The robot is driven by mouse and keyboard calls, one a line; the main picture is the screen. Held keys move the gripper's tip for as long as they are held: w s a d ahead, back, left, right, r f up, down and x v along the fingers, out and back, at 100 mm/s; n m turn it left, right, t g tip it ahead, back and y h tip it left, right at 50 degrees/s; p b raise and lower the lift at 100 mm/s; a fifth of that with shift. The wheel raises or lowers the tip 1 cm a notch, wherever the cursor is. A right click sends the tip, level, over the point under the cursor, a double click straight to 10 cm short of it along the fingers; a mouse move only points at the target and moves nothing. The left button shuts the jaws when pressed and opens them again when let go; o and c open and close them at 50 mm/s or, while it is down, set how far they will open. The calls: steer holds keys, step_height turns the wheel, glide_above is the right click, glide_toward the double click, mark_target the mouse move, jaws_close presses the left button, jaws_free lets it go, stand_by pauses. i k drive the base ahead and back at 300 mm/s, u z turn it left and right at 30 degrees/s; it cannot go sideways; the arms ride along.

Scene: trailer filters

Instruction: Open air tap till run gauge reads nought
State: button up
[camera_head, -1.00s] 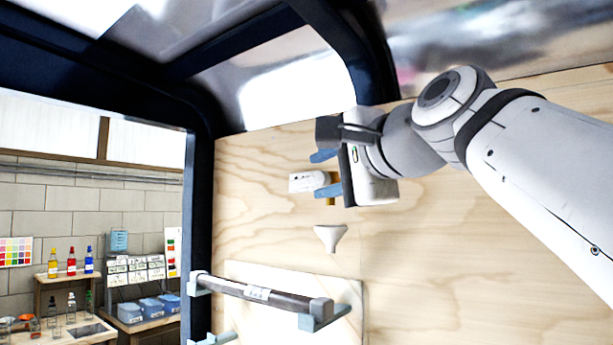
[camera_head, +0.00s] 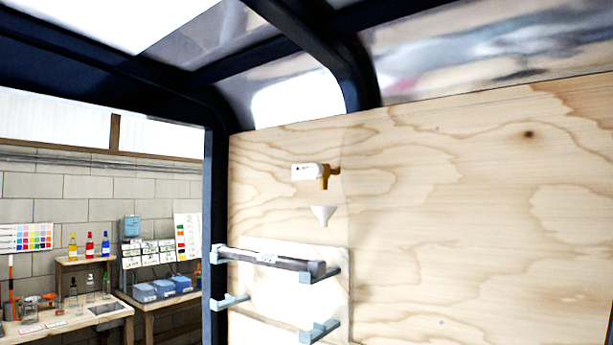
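The lettering on the handle is too small to read. I see nothing that I can tell to be a run gauge. My gripper and arm are out of the picture.
A dark frame post (camera_head: 216,180) stands at left. Beyond it are benches with bottles (camera_head: 90,245) and blue bins (camera_head: 163,288). The plywood wall to the right is bare.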

mark_target(314, 170)
steer(key=u, duration=0.1)
steer(key=i, duration=0.45)
steer(key=u, duration=1.5)
